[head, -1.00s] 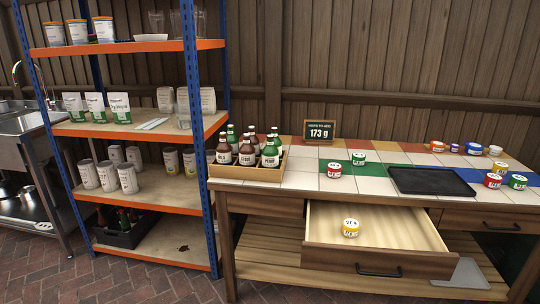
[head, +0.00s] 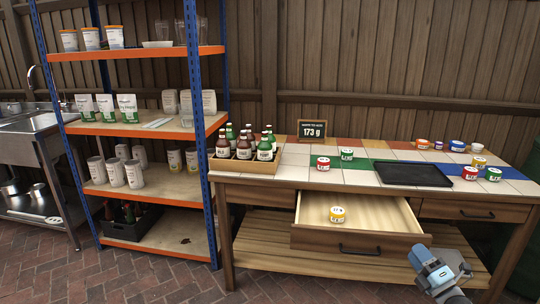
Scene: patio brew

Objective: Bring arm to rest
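My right gripper (head: 424,256) shows at the lower right, in front of the table and just right of the open drawer's front. It touches nothing that I can see, and its fingers are too foreshortened to tell open from shut. My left gripper is out of the picture. The drawer (head: 357,246) of the tiled table is pulled out. A yellow jar with a white lid (head: 337,214) stands inside it.
The tiled table (head: 290,176) holds a bottle crate (head: 240,166), a black tray (head: 412,174), a sign reading 173 g (head: 313,131), and several jars. A red jar (head: 323,163) and green jar (head: 346,154) stand mid-table. A blue-orange shelf rack (head: 150,193) stands left. Brick floor lies in front.

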